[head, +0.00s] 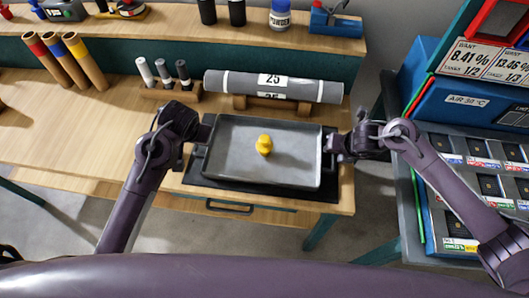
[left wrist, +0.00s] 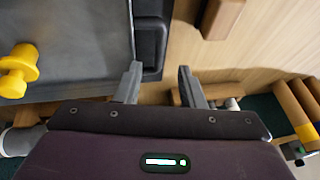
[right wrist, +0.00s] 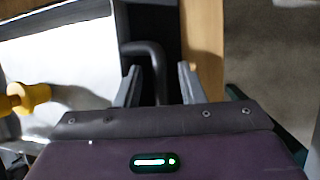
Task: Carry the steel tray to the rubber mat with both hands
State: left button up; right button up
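The steel tray (head: 225,170) is a grey, dark-rimmed tray with a yellow knobbed piece (head: 264,144) standing in it. It lies over the black rubber mat (head: 262,191), which shows along its near edge and sides. My left gripper (head: 190,140) is at the tray's left end; in the left wrist view its fingers (left wrist: 160,84) are apart, with the dark handle (left wrist: 151,42) just beyond them. My right gripper (head: 336,146) is at the right end; in the right wrist view its fingers (right wrist: 160,84) are apart, with the dark handle loop (right wrist: 152,62) between them, near the left finger.
A grey roll (head: 230,86) lies on a wooden cradle behind the tray. A wooden rack (head: 170,93) with bottles stands to its left. Several capped tubes (head: 62,60) are farther left. A blue bin unit (head: 455,115) stands close to my right arm. The bench's left part is clear.

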jog(key=shift+r, duration=0.2)
pick_arm(q)
jog(key=v, duration=0.3)
jog(key=shift+r, duration=0.25)
pick_arm(e)
jog(key=v, duration=1.1)
jog(key=shift+s+r, duration=0.25)
pick_arm(q)
jog(key=shift+s, duration=0.15)
pick_arm(e)
jog(key=shift+d+f, duration=0.1)
jog(key=shift+d, duration=0.05)
